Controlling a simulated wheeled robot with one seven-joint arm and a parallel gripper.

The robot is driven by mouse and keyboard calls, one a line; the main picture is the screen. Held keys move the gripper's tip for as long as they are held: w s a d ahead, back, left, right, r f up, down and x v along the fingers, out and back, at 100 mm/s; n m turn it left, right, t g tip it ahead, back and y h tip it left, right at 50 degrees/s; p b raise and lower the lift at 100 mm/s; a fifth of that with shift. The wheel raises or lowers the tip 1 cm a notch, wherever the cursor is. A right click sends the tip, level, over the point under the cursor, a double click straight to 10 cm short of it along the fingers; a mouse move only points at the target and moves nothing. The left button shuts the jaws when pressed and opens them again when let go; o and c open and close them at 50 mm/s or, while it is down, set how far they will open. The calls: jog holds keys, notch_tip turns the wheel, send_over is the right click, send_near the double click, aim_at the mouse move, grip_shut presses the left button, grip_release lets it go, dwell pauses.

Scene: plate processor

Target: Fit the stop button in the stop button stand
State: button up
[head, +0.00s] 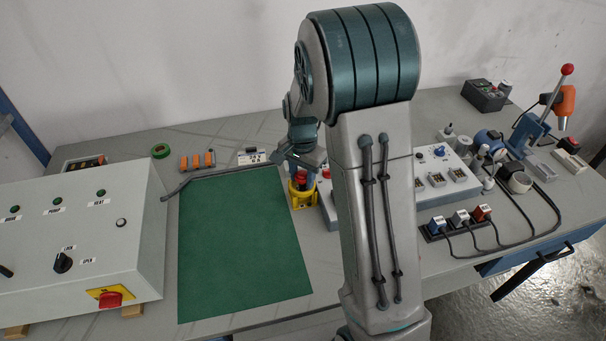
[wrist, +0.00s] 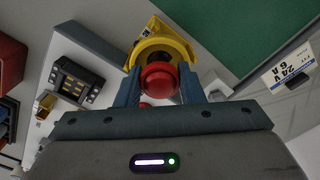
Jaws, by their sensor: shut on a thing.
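The red stop button (wrist: 158,79) is between the two fingers of my gripper (wrist: 159,76) in the wrist view, and the gripper is shut on it. The yellow stop button stand (wrist: 178,42) is just beyond the button, with a dark opening behind the red cap. In the head view the stand (head: 301,200) is at the top right corner of the green mat, with the red button (head: 301,176) at its top under my gripper (head: 302,172). I cannot tell whether the button is inside the stand's opening or just above it.
A green mat (head: 240,250) lies left of the stand. A grey control box (head: 80,240) stands at the left. A grey panel with sockets (head: 440,165) stands to the right, partly hidden by my arm. A labelled power supply (head: 250,157) lies behind the mat.

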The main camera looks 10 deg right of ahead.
jog(key=o, duration=1)
jog(key=shift+o, duration=0.2)
